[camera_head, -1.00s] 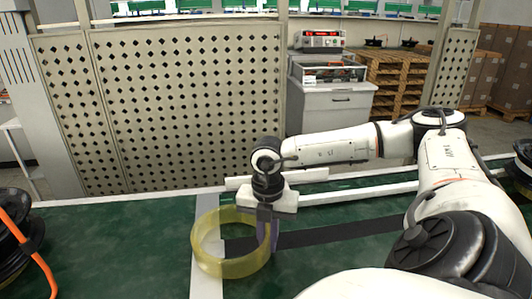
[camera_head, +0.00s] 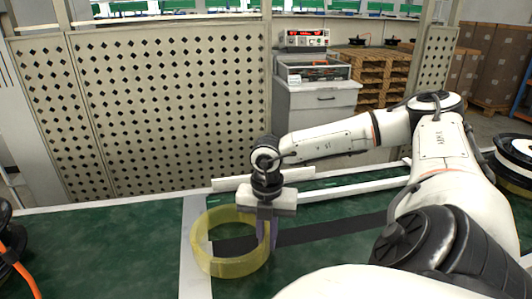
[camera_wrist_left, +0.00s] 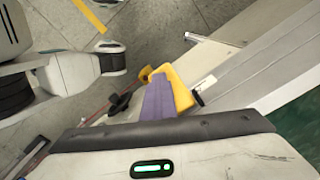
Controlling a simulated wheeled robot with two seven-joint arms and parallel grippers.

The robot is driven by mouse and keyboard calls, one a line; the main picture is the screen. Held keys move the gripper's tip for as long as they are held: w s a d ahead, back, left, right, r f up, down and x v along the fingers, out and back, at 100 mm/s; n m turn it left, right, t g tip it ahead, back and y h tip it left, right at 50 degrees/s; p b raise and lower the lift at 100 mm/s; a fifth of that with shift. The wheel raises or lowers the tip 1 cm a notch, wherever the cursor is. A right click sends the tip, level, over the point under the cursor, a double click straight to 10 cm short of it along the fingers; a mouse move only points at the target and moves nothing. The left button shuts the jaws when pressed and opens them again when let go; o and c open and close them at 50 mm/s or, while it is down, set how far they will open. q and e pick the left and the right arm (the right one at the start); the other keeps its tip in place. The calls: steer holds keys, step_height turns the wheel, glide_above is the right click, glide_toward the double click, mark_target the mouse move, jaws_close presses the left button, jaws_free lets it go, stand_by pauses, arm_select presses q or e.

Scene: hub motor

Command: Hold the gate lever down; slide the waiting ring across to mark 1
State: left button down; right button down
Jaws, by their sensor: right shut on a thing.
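A translucent yellow ring (camera_head: 230,263) stands on the green table, over the left end of a dark band (camera_head: 330,230) and partly over a white strip (camera_head: 195,285). My right gripper (camera_head: 266,232) points down at the ring's right side, its purple fingers shut on the ring's wall. My left gripper (camera_wrist_left: 157,97) shows only in the left wrist view. Its purple fingers appear together as one piece. They lie over a yellow part (camera_wrist_left: 182,90) with black knobs, perhaps the gate lever; I cannot tell whether they touch. No mark number is readable.
White rails (camera_head: 340,190) run along the table's back edge, before a perforated panel (camera_head: 170,120). A black spool with orange cable (camera_head: 12,255) is at the left, and another spool (camera_head: 515,155) at the right. My right arm covers the table's right part.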

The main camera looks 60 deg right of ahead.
arm_select(q)
steer(key=shift+w+a+f, duration=0.1)
steer(key=shift+f, duration=0.2)
arm_select(e)
steer(key=shift+s+d, duration=0.9)
steer(key=shift+s, duration=0.15)
steer(key=shift+d, duration=0.1)
steer(key=shift+s+d, duration=0.25)
steer(key=shift+s, duration=0.1)
steer(key=c, duration=1.7)
jaws_free()
steer(key=shift+r, duration=4.45)
